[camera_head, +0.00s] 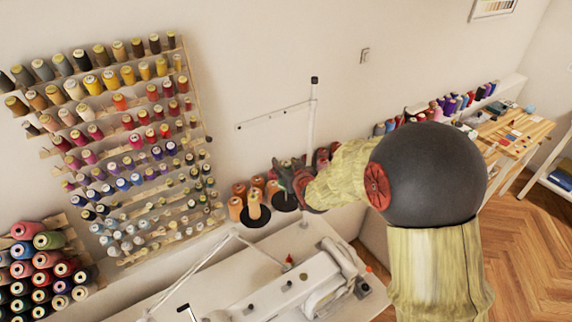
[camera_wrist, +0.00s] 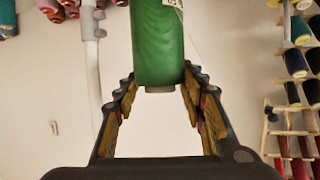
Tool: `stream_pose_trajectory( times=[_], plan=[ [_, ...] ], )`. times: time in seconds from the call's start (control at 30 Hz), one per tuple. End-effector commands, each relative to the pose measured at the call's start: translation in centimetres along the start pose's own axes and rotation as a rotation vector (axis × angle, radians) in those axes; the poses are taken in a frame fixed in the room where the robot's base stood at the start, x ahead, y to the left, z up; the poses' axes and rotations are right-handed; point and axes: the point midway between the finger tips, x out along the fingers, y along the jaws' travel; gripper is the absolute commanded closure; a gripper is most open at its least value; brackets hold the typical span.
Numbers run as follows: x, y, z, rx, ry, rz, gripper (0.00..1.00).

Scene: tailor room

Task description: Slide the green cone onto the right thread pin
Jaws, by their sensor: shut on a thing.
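The green cone (camera_wrist: 158,45) is held between the two fingers of my gripper (camera_wrist: 160,82), as the wrist view shows. Its upper part is cut off by the top edge there. In the head view my gripper (camera_head: 290,178) is at the thread stand, above the right black disc (camera_head: 285,202); the cone is hidden or too small to make out. The right thread pin cannot be made out. The left black disc (camera_head: 256,217) appears to carry an orange cone (camera_head: 254,204).
The stand's white post (camera_head: 312,112) rises close beside my gripper. A white sewing machine (camera_head: 312,282) stands in front on the table. A wall rack (camera_head: 190,105) full of spools is to the left, and more cones (camera_head: 236,208) stand behind the discs.

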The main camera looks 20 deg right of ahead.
Motion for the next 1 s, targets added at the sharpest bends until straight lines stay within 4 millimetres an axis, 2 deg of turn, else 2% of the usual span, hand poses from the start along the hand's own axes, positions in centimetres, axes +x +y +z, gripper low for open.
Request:
stream_pose_trajectory(
  times=[1.0],
  plan=[
    [1.3, 0.0, 3.0, 0.0, 0.001, 0.0, 1.0]
  ],
)
